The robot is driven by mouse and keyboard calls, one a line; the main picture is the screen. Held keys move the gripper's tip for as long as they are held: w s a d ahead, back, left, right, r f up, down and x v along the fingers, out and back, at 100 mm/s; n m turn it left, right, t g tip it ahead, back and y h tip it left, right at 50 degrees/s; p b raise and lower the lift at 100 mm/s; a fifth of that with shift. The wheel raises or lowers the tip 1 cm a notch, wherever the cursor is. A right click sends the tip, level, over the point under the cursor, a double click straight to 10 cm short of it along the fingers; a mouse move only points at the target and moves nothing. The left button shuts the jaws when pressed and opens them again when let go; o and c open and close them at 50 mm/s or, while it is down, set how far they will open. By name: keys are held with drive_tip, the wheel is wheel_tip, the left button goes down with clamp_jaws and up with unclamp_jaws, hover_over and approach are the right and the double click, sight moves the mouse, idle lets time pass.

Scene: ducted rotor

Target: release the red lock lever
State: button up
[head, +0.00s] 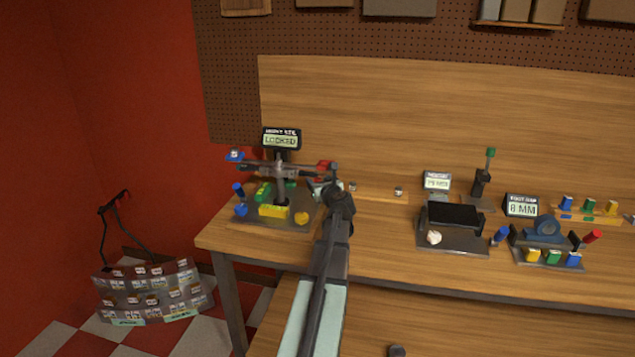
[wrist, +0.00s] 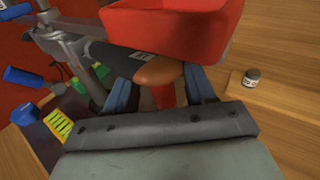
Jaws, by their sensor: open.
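The rotor stand (head: 281,185) is at the left of the bench, with a display (head: 282,140) reading LOCKED. Its crossarm ends in a blue piece (head: 235,155) at left and a red block (head: 325,165) at right. The red block is large at the top of the wrist view (wrist: 175,25). Just below it, an orange-red lever-like knob (wrist: 162,82) lies between the fingers of my gripper (wrist: 163,92). I cannot tell for certain that this is the lock lever. My gripper is open around it, with no clear contact seen. In the head view my arm hides this spot.
Blue, green and yellow parts (head: 273,211) sit on the stand's base. Other fixtures with displays (head: 522,206) are further right. The bench between is mostly clear.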

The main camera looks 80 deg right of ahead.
drive_tip(key=v, duration=1.3)
drive_tip(key=shift+t+h, duration=0.3)
drive_tip(key=shift+h, duration=0.2)
drive_tip(key=f+x, duration=0.1)
drive_tip(key=x, duration=0.8)
drive_tip(key=f+x, duration=0.1)
drive_tip(key=x, duration=0.3)
drive_tip(key=shift+w+d+f, duration=0.15)
drive_tip(key=shift+d+f, duration=0.15)
clamp_jaws()
idle(0.5)
